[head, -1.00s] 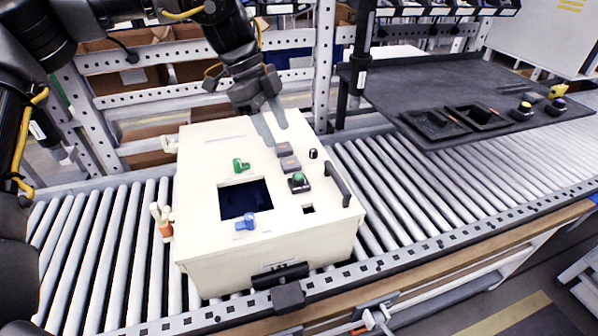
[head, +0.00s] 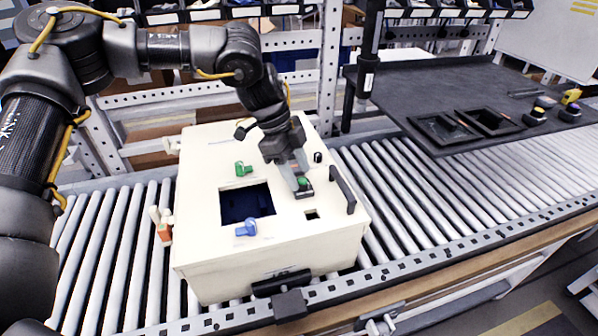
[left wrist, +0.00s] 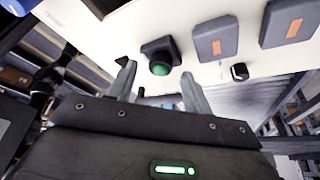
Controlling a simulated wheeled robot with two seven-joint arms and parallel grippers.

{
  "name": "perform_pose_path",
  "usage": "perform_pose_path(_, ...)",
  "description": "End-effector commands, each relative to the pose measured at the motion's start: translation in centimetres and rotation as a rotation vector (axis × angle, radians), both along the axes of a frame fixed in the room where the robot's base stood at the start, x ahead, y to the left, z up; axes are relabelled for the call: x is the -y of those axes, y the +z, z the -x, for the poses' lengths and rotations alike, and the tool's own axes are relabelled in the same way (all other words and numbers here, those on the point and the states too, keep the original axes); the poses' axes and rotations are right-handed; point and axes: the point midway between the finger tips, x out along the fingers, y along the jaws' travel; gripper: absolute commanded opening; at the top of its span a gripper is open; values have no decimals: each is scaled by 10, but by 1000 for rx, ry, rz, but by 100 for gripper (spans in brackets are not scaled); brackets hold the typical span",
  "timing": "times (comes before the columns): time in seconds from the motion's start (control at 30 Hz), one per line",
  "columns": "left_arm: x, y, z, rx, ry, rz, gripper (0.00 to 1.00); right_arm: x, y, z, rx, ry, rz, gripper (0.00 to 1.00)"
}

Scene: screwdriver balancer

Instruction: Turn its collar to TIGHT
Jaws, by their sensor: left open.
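A cream box (head: 205,240) stands on the roller conveyor. A green button (head: 304,182) on a black base is on its top; it also shows in the left wrist view (left wrist: 160,68). My left gripper (head: 296,178) is open and points down at this button. In the left wrist view its two fingers (left wrist: 158,76) are spread either side of the button with nothing held between them. A black upright tool (head: 367,70) with a white label hangs behind the conveyor. I cannot make out a collar or a TIGHT mark. My right gripper is out of view.
The box top has a green part (head: 243,169), a blue part (head: 246,228), a dark square opening (head: 233,207), a small black knob (head: 318,157) and a black handle (head: 342,189). A dark table (head: 430,90) with trays stands at right. The rollers (head: 420,190) right of the box are clear.

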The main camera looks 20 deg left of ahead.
Motion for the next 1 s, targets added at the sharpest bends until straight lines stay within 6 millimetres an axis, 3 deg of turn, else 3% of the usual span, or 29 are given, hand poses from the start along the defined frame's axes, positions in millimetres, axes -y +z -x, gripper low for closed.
perform_pose_path(0.2, 5, -13, 1, 0, 1, 0, 50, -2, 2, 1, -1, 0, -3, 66)
perform_pose_path(0.47, 5, -14, 1, 1, 1, 0, 50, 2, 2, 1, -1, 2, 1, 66)
perform_pose_path(0.8, 5, -13, 1, 1, 0, -1, 6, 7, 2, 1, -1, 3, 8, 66)
perform_pose_path(1.0, 5, -13, 0, 0, -11, 0, 5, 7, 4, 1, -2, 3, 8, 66)
